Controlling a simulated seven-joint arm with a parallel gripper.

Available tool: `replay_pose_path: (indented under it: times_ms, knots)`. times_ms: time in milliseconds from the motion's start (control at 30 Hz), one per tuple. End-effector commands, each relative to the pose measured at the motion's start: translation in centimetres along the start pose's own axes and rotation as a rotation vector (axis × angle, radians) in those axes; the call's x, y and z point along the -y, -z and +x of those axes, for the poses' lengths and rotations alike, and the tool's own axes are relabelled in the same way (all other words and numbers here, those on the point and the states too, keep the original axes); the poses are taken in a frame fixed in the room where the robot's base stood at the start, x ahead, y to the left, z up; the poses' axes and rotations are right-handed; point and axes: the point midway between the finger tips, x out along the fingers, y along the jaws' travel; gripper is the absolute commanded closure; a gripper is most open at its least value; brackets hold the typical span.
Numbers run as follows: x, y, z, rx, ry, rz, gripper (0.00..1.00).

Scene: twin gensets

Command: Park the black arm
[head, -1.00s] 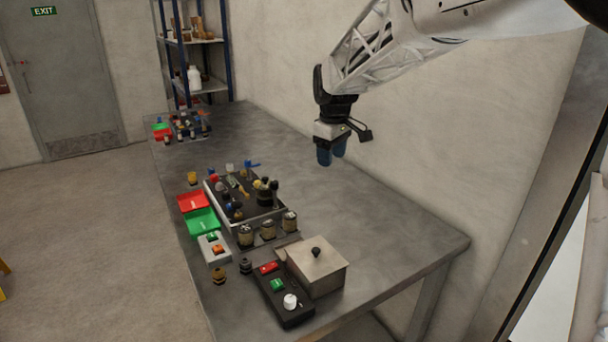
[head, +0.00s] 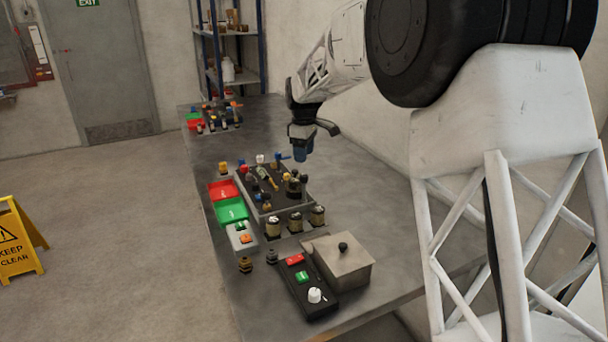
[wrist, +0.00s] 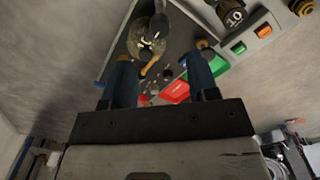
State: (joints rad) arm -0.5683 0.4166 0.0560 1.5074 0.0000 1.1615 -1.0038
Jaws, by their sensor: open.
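The near panel (head: 315,197) is a dark-topped, pale-sided box on the bench, crowded with small coloured handles and knobs. A black upright fitting (head: 293,186) stands on its right part; I cannot tell whether this is the black arm. My gripper (head: 302,153) is open and empty, with blue fingers pointing down above the panel's back right area. In the wrist view the two fingers (wrist: 160,62) are apart. A yellowish handle (wrist: 149,66) and a grey round fitting (wrist: 150,42) show between and beyond them, not touching as far as I can tell.
Red (head: 223,190) and green (head: 231,211) trays lie left of the panel. A lidded metal box (head: 345,268) and a black switch box (head: 308,290) stand in front. A second, similar set (head: 215,118) is at the far end. The bench right of the panel is clear.

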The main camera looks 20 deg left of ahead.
Motion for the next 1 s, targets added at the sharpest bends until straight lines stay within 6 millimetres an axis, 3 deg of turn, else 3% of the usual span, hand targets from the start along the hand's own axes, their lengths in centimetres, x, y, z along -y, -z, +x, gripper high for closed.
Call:
replay_pose_path:
  times_ms: [467,1000]
  knots:
    - [0.0,-0.1,0.7,0.000,0.001,0.001,0.46]
    - [0.0,-0.1,6.5,0.001,0.001,0.001,0.46]
